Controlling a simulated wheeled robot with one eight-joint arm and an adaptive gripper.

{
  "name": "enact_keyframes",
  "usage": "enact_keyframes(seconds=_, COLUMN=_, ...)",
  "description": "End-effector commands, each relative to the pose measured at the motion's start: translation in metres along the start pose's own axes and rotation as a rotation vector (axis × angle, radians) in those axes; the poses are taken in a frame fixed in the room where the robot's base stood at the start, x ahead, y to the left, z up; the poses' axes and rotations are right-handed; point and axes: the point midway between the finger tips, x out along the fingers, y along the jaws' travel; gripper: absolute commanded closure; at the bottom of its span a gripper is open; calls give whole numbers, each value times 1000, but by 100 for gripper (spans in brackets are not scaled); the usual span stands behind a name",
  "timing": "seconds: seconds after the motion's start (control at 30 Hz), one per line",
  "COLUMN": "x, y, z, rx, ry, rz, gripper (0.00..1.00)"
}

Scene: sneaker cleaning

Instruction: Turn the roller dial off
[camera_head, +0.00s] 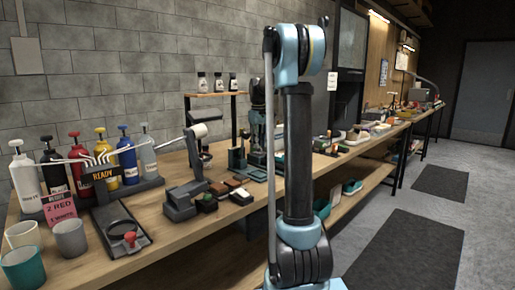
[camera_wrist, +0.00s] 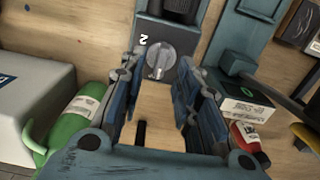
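The grey round dial (camera_wrist: 160,60) sits on a blue-grey base (camera_wrist: 186,32) at the top middle of the wrist view. A light pointer mark shows on the dial and a white "2" is printed to its left. My gripper (camera_wrist: 158,82) is open and empty, with its two fingers apart on either side below the dial. It appears close to the dial, but I cannot tell whether it touches. In the head view my arm stands in front of the bench and I cannot make out the dial.
In the wrist view a green bottle (camera_wrist: 72,128) and a white box (camera_wrist: 32,88) lie left; a labelled box (camera_wrist: 246,108) and a red-and-white bottle (camera_wrist: 247,137) are right. The bench (camera_head: 165,232) holds pump bottles, cups (camera_head: 70,238) and small blocks (camera_head: 240,196).

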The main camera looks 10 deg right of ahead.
Motion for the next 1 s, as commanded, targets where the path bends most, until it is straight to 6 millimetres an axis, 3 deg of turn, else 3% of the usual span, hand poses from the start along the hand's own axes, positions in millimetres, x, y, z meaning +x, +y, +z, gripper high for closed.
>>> enact_keyframes(seconds=0.3, x=-61, y=0, z=-1, rx=0, ry=0, rz=0, gripper=70)
enact_keyframes(seconds=0.5, x=-88, y=1, z=-1, rx=-1, ry=0, rz=-1, gripper=70)
enact_keyframes(seconds=0.7, x=-98, y=0, z=-1, rx=-1, ry=0, rz=-1, gripper=70)
enact_keyframes(seconds=1.0, x=-99, y=0, z=-1, rx=-1, ry=0, rz=-1, gripper=70)
